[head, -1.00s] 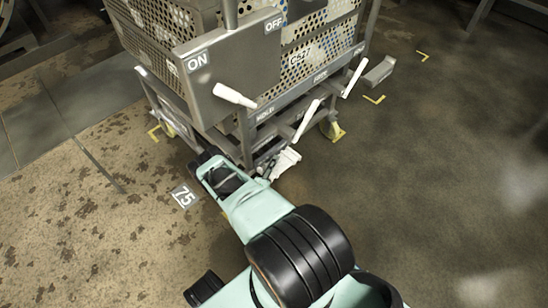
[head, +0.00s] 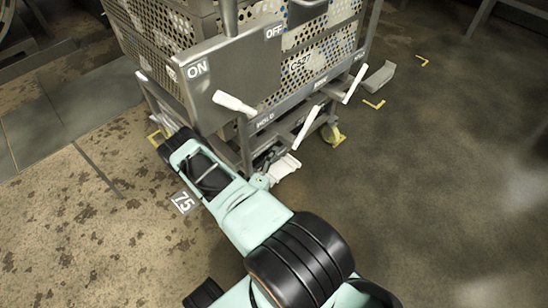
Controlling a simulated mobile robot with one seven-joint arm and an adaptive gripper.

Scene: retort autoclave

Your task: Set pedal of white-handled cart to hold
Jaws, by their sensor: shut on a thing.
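The cart (head: 250,55) is a grey metal frame with perforated baskets, with a plate marked ON and OFF on its near corner. A white handle (head: 233,102) sticks out of that plate. Two slanted white bars (head: 307,127) (head: 355,83) stand along its right side, below a rail whose labels include HOLD at the near end. A white pedal-like piece (head: 284,168) sits low at the near corner. My gripper (head: 168,142) is low at the cart's left front, apart from that piece. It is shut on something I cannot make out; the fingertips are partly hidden.
A grey block (head: 379,77) and yellow corner marks (head: 374,104) lie to the right.

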